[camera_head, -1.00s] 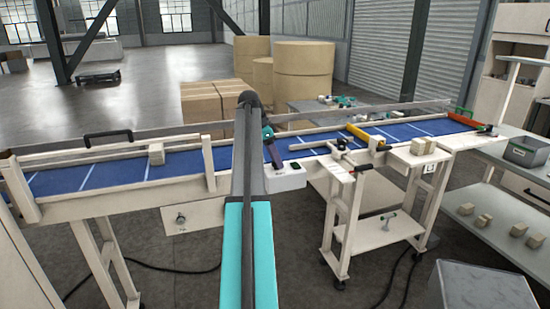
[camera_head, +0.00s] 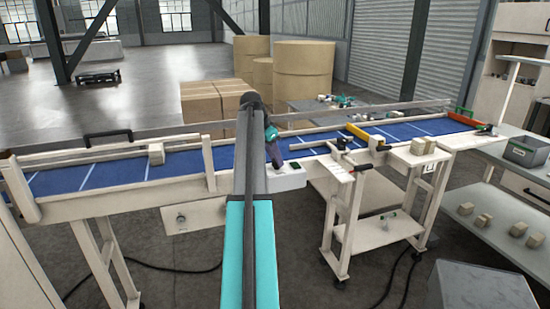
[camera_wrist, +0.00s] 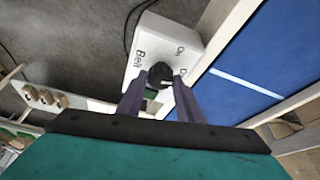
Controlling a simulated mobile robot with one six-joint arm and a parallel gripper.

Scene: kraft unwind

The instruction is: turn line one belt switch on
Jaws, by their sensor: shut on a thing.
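The belt switch box (camera_head: 288,181) is a white box on the front side of the conveyor. The wrist view shows its face (camera_wrist: 140,48) with the word "Belt", an "On" mark and a second mark partly covered. A black rotary knob (camera_wrist: 160,74) stands on that face. My gripper (camera_wrist: 160,84) is shut on the knob, one dark finger on each side. A small green part shows just below the knob. In the head view my gripper (camera_head: 275,156) reaches down to the box from behind my arm, and the knob is hidden there.
The blue conveyor belt (camera_head: 110,172) runs behind the box, with a small block (camera_head: 156,154) on it. A second control panel (camera_head: 194,215) hangs to the left. A side cart (camera_head: 385,234) stands at the right. Cables lie on the floor.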

